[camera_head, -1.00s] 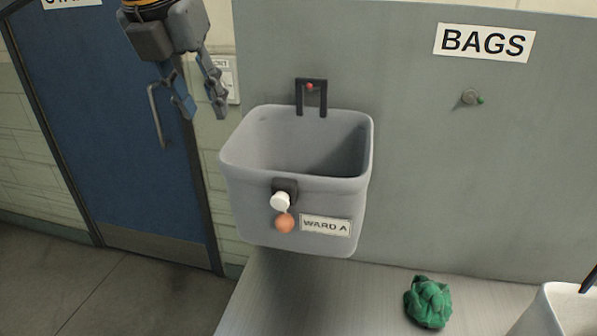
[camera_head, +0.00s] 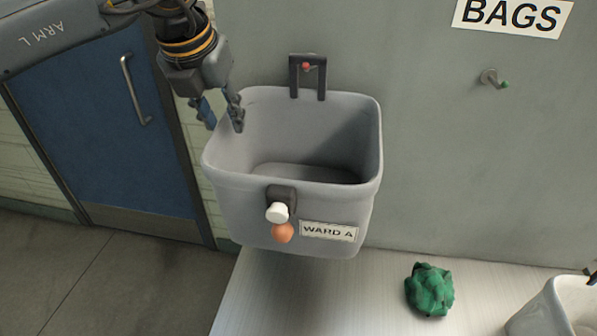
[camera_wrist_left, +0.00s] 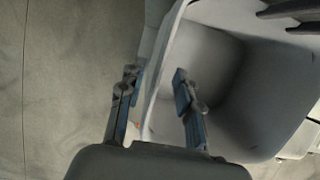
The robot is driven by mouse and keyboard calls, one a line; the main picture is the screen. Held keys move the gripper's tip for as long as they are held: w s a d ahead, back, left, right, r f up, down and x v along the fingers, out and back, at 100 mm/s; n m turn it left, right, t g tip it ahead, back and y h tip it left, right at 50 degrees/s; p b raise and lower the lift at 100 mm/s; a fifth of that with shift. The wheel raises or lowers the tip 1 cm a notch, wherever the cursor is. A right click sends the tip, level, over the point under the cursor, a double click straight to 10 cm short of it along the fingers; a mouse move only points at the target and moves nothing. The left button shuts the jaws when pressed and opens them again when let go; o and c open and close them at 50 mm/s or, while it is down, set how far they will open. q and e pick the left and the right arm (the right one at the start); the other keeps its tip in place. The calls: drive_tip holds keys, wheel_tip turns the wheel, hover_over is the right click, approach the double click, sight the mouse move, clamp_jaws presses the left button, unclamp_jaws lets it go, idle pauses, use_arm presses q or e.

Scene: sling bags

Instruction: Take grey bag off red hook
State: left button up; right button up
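The grey bag (camera_head: 262,212), an open-topped bin shape marked "WARD A", hangs on the wall by a black handle (camera_head: 293,78) over the red-tipped hook (camera_head: 306,66). Its front has a dark clip with a white knob and an orange disc. My left gripper (camera_head: 222,120) points down at the bag's left rim, open and empty. In the left wrist view the open fingers (camera_wrist_left: 156,78) lie on either side of the bag's rim (camera_wrist_left: 163,62), one outside and one over the inside. Whether they touch it I cannot tell.
A green-tipped hook (camera_head: 493,79) on the right is empty, below the "BAGS" sign (camera_head: 512,14). A crumpled green cloth (camera_head: 430,289) and a pale bin (camera_head: 540,318) are on the bench (camera_head: 290,300). A blue door (camera_head: 95,125) is at left.

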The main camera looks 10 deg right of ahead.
use_arm(q)
drive_tip(key=shift+w+f+p, duration=0.2)
drive_tip(key=shift+f+p, duration=0.45)
drive_tip(key=shift+p, duration=0.1)
drive_tip(key=p+x, duration=0.1)
drive_tip(key=x, duration=0.2)
drive_tip(key=shift+w+f, duration=0.15)
drive_tip(key=shift+f, duration=0.2)
clamp_jaws()
use_arm(e)
drive_tip(key=r, duration=0.1)
drive_tip(key=w+r, duration=0.1)
drive_tip(key=r, duration=0.1)
drive_tip(key=shift+w+a+r, duration=0.1)
drive_tip(key=shift+w+a, duration=0.05)
drive_tip(key=shift+a, duration=0.05)
